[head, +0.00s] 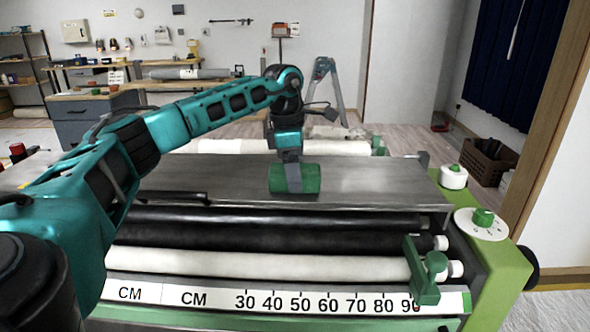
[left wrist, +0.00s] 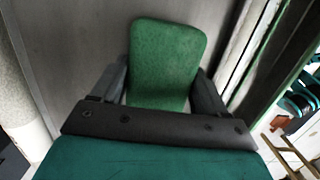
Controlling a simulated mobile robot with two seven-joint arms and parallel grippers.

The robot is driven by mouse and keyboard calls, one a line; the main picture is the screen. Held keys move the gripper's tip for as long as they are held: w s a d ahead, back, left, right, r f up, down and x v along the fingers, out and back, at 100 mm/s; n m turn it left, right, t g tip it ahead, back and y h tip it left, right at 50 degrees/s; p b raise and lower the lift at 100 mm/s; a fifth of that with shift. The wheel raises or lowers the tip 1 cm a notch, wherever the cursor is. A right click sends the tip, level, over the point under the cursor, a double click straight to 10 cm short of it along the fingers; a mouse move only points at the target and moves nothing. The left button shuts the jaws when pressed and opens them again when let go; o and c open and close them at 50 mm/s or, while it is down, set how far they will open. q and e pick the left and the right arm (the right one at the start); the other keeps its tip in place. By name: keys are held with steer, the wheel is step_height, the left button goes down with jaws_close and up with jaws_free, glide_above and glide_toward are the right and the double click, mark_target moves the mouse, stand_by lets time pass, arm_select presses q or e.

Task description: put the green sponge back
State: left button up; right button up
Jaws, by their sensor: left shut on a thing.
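The green sponge (head: 278,178) is at the grey metal top (head: 370,180) of the wallpaper paster in the head view. My left gripper (head: 293,178) is above it with its fingers down around it, shut on the sponge. In the left wrist view the sponge (left wrist: 168,60) shows as a green rounded block between the two dark fingers (left wrist: 165,90) of my left gripper. I cannot tell whether the sponge touches the metal top or is just above it. My right gripper is not in view.
Black and white rollers (head: 250,262) run along the front of the machine, above a centimetre scale (head: 300,300). A green clamp (head: 422,272) sits at its right. A white dial (head: 481,223) is on the green right end.

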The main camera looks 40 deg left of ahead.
arm_select(q)
steer(key=o, duration=1)
steer(key=shift+o, duration=0.4)
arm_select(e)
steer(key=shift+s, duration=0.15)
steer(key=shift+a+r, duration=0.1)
arm_select(q)
steer(key=shift+f, duration=0.1)
steer(key=shift+f+b, duration=0.15)
steer(key=shift+b, duration=0.7)
steer(key=r+p, duration=0.2)
steer(key=r, duration=0.5)
steer(key=shift+s, duration=0.2)
step_height(320, 180, up, 6)
steer(key=p, duration=0.1)
steer(key=shift+s+a+r, duration=0.15)
steer(key=shift+s+a, duration=0.15)
steer(key=shift+a, duration=0.05)
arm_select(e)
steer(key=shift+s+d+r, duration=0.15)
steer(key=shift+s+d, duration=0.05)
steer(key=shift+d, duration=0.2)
